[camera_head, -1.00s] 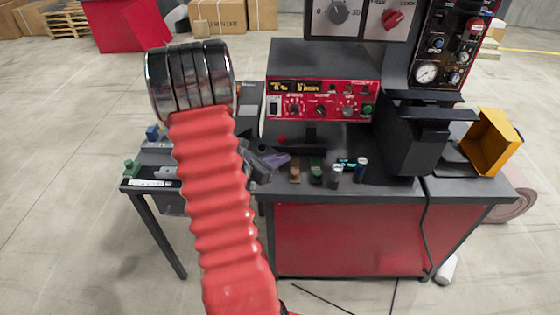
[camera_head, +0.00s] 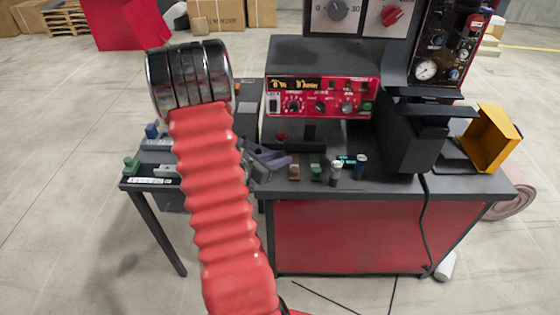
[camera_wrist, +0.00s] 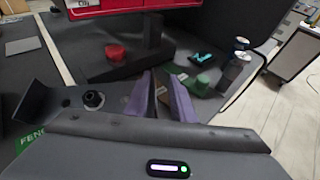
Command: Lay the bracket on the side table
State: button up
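My gripper (camera_head: 277,160) has two purple fingers low over the red-fronted bench, left of the small parts. In the wrist view the fingers (camera_wrist: 162,98) stand apart with a gap between them. A small brown piece (camera_wrist: 162,94) shows in line with that gap, beyond or between the fingers; it also shows in the head view (camera_head: 294,172) just right of my fingertips. It may be the bracket, but I cannot tell for sure. The side table (camera_head: 150,183) stands left of the bench, partly hidden behind my red arm sleeve.
Right of the brown piece are a green part (camera_head: 316,170), a teal piece (camera_head: 346,161) and two cylinders (camera_head: 336,172) (camera_head: 361,167). A red control unit (camera_head: 322,97) stands behind. The side table holds a green part (camera_head: 131,166) and a blue part (camera_head: 151,131).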

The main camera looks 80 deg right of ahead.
dwell(0.3)
jog(key=shift+r, duration=0.6)
jog(key=v, duration=1.2)
jog(key=shift+w, duration=0.1)
